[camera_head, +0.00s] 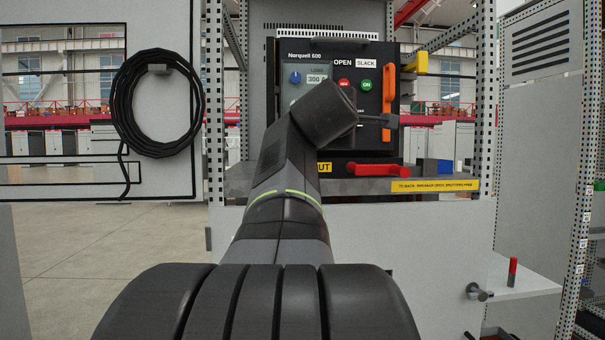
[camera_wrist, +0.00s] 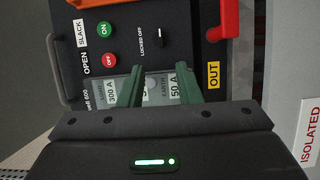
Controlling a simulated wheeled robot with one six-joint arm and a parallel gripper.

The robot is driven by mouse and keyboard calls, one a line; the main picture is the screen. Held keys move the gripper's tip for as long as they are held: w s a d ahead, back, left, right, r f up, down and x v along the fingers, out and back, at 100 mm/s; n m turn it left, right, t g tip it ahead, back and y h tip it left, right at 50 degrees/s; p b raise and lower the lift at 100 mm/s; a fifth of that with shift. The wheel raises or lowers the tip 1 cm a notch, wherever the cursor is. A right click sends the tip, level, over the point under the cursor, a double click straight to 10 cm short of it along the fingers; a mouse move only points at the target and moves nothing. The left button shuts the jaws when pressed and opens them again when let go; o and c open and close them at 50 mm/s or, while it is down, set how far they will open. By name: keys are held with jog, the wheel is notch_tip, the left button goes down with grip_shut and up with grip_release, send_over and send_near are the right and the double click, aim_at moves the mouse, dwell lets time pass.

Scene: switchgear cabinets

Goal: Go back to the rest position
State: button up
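My gripper (camera_wrist: 161,84) shows in the wrist view with its two green fingers apart, in front of the breaker's dark panel. I see no object clearly held between them; the small labels behind them are partly covered. In the head view my arm reaches up to the breaker (camera_head: 300,59), marked Norquell 600, and its wrist hides part of the panel. The fingers cannot be made out there. The panel carries a blue knob (camera_head: 295,78), a red button (camera_head: 344,84), a green button (camera_head: 366,85) and OPEN and SLACK signs.
An orange handle (camera_head: 388,90) stands upright on the panel's right side, with a yellow piece (camera_head: 419,63) beside it. A red handle (camera_head: 377,170) lies below, above a grey shelf (camera_head: 345,187). A black cable coil (camera_head: 157,103) hangs at left. Open floor lies at lower left.

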jog(key=p+x, duration=0.2)
jog(key=x, duration=1.1)
jog(key=shift+w+p, duration=0.25)
jog(key=shift+p, duration=0.1)
jog(key=shift+s, duration=0.1)
